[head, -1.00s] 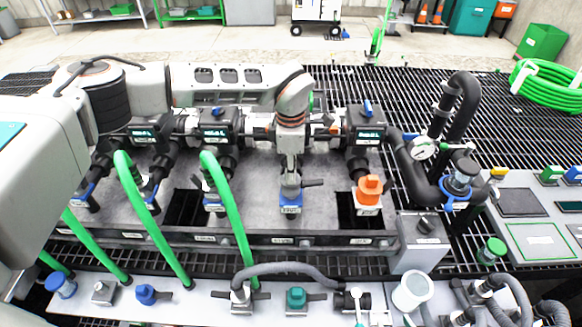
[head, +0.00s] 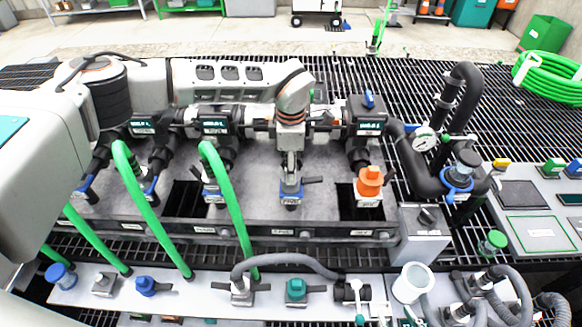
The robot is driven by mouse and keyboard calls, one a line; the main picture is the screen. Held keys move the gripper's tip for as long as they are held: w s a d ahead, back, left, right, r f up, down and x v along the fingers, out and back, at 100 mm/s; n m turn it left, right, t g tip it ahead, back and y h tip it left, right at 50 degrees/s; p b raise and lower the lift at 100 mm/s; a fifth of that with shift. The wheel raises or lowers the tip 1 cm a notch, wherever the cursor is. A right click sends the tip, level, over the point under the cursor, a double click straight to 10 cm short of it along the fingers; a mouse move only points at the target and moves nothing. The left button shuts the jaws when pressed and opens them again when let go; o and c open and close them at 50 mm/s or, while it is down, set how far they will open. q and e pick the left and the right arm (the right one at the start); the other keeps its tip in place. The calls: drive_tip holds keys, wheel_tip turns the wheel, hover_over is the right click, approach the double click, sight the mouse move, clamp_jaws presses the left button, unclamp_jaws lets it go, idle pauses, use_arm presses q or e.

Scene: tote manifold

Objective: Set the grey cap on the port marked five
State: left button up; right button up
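My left gripper (head: 291,168) points straight down over a blue-collared port (head: 291,190) in the middle of the manifold. Its fingers look close together around or just above a small grey piece on that port, beside a black handle. I cannot tell whether this piece is the grey cap, nor whether the fingers grip it. A small grey fitting (head: 103,284) sits on the front shelf between two blue ones. The port labels are too small to read, so I cannot pick out port five. My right gripper is not in view.
An orange cap (head: 369,181) is on the port to the right. Green hoses (head: 140,200) rise in front of the left ports. A grey hose (head: 290,261) arches over the front shelf (head: 200,300), near a teal cap (head: 296,289). A gauge (head: 425,139) and black pipes stand at right.

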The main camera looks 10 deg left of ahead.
use_arm(q)
drive_tip(key=shift+r, duration=0.1)
wheel_tip(320, 180, up, 12)
idle(0.5)
